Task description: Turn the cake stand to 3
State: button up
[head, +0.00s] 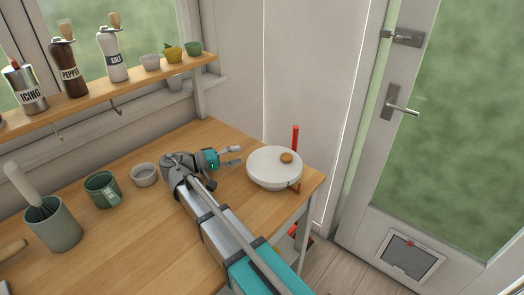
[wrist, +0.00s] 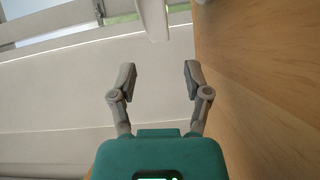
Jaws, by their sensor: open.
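The white round cake stand (head: 268,176) stands at the right end of the wooden worktop. A small brown round piece (head: 286,157) sits on its top, right of centre. A red upright post (head: 295,138) rises just behind it. No number marks can be read on the stand. My gripper (head: 234,156) is open and empty, left of the stand and apart from it, with its fingers pointing towards it.
A small white bowl (head: 144,175), a green mug (head: 102,190) and a grey-green utensil pot (head: 53,225) stand left of my arm. A shelf (head: 130,90) with bottles and small pots runs above the back. The worktop's right edge is close to the stand.

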aim_at(257, 151)
jog(key=x, duration=0.8)
jog(key=shift+d, duration=0.15)
grip_shut()
